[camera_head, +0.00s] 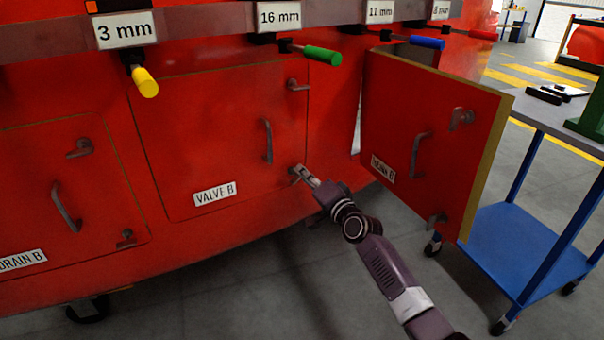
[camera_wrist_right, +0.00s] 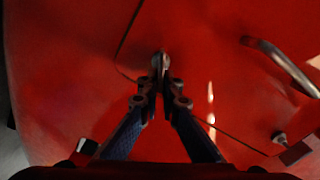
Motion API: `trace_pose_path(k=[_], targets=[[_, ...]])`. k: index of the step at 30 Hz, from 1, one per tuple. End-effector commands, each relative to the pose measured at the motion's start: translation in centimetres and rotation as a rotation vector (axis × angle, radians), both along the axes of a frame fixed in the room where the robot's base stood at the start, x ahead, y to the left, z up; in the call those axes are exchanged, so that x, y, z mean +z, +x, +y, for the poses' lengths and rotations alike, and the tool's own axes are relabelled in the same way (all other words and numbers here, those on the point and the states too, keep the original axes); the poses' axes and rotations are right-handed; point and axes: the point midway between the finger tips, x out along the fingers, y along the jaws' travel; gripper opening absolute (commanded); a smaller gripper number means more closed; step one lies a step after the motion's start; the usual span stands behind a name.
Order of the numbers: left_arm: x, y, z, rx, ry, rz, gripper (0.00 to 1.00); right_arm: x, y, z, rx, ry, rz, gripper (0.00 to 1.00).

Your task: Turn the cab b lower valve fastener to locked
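The VALVE B door (camera_head: 215,120) is a red panel that lies flush in the red cab side. Its lower fastener (camera_wrist_right: 160,60) is a small metal latch at the door's lower right corner, mostly hidden by my right gripper. My right gripper (camera_head: 302,174) reaches this corner from the lower right. In the wrist view its two fingers come together with the fastener between their tips; its exact angle is hard to read. The upper fastener (camera_head: 298,85) sits at the door's upper right, its lever lying roughly level. My left gripper is not in view.
The door handle (camera_head: 267,140) stands just above my right gripper. To the right, another red door (camera_head: 430,140) stands swung open. A blue cart (camera_head: 530,245) is beyond it. Coloured-handled tools hang from the rail (camera_head: 205,18) above. Floor below is clear.

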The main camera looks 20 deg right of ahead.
Motion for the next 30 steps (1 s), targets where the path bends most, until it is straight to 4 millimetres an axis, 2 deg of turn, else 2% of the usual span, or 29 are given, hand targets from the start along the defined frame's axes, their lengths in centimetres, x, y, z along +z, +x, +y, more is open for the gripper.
trace_pose_path(k=[7,15,30], targets=[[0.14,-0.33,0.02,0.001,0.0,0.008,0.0,-0.48,0.03,-0.18,0.0,0.22,0.05,0.0],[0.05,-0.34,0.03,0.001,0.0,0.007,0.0,-0.76,0.04,-0.22,0.0,0.396,0.089,0.0],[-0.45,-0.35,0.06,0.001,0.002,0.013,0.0,-0.99,0.04,-0.26,0.0,0.512,0.115,0.0]])
